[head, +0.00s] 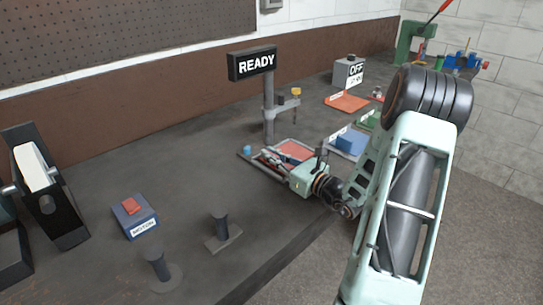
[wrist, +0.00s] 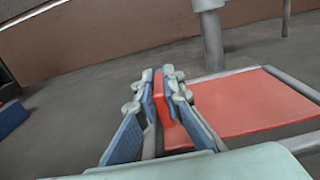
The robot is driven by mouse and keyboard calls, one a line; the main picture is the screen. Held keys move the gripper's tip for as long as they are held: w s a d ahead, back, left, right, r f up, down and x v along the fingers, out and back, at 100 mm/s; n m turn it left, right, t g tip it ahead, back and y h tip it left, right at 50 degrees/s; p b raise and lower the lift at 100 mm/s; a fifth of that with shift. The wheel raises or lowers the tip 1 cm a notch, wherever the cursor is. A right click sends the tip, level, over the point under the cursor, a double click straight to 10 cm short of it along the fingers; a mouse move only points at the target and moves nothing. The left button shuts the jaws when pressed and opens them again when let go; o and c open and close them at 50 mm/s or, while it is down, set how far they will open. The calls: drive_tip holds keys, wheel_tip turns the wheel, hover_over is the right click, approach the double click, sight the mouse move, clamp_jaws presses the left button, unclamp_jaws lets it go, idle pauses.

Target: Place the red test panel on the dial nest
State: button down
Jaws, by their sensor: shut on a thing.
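The red test panel (head: 299,149) lies flat or nearly flat near the foot of the post (head: 269,120) under the READY sign. In the wrist view the panel (wrist: 250,103) stretches to the right of the fingers, with grey rails along its edges. My gripper (head: 283,155) reaches in from the right. In the wrist view its fingers (wrist: 160,80) are shut on an upright red part at the panel's left edge. The fingers hide part of that edge. I cannot tell whether the panel rests on the rails or is just above them. No part is clearly recognisable as the dial nest.
The READY sign (head: 252,63) and a side arm with a yellow knob (head: 296,92) stand close behind. A blue block (head: 350,141) and an orange tray (head: 347,103) lie to the right. A MOTION box (head: 135,219) and short posts stand at left. The bench between is clear.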

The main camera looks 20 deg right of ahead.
drive_tip(key=shift+r, duration=0.1)
drive_tip(key=c, duration=2)
unclamp_jaws()
drive_tip(key=shift+c, duration=0.2)
drive_tip(key=shift+s, duration=0.1)
drive_tip(key=v, duration=1.2)
